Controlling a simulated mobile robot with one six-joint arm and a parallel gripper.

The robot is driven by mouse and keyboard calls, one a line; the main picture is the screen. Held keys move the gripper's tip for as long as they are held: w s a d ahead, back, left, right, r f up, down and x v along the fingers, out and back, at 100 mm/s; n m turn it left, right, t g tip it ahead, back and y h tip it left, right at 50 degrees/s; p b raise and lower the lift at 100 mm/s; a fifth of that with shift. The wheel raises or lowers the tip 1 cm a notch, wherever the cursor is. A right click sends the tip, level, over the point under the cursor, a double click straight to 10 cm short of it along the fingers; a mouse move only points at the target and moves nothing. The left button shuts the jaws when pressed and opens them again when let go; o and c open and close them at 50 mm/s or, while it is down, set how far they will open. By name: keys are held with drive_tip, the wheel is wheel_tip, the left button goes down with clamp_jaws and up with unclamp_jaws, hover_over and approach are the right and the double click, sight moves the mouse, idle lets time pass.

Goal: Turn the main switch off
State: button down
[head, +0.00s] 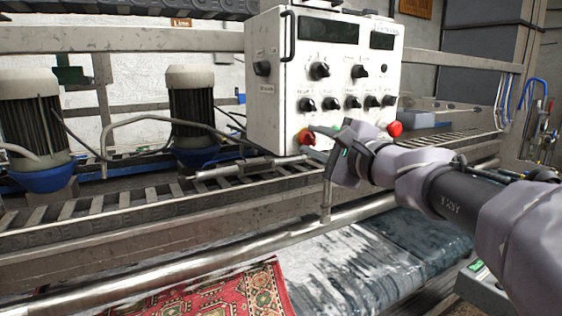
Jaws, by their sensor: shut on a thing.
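A white control box (283,103) stands at the upper middle, with several black knobs and two dark displays on its front. A black knob (262,68) sits on its left side face. A small red control (306,138) is at the lower left of the front panel. My gripper (318,133) is at the panel's lower edge, its fingers shut at this red control. The fingers partly cover it, so its exact turn position is hidden. No readable label shows which control is the main switch.
A red mushroom button (395,129) sits on the panel just right of my gripper. Two motors (190,108) (35,115) stand on the left. A metal rail (150,275) runs below the box, above a patterned red rug (225,295).

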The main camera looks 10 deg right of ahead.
drive_tip(key=shift+n+b, duration=1.1)
drive_tip(key=shift+b, duration=0.25)
drive_tip(key=c, duration=1.1)
unclamp_jaws()
